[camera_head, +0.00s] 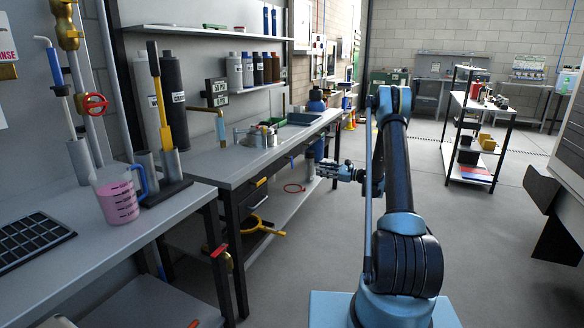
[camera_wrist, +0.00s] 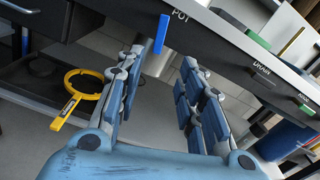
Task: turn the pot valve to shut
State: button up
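The lever shows beyond the gap between the fingertips, and nothing is between the fingers. Whether a finger touches the lever is not clear. In the head view my gripper (camera_head: 335,172) is at the front of the sink bench (camera_head: 225,165), a little below its top.
A yellow ring tool (camera_wrist: 85,90) is at the lower left in the wrist view. A pink-filled jug (camera_head: 117,202) stands on the near bench.

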aim_at(292, 164)
jog(key=x, duration=1.7)
jog(key=shift+w+a+f, duration=0.1)
jog(key=shift+a, duration=0.1)
jog(key=shift+c, duration=0.2)
grip_shut()
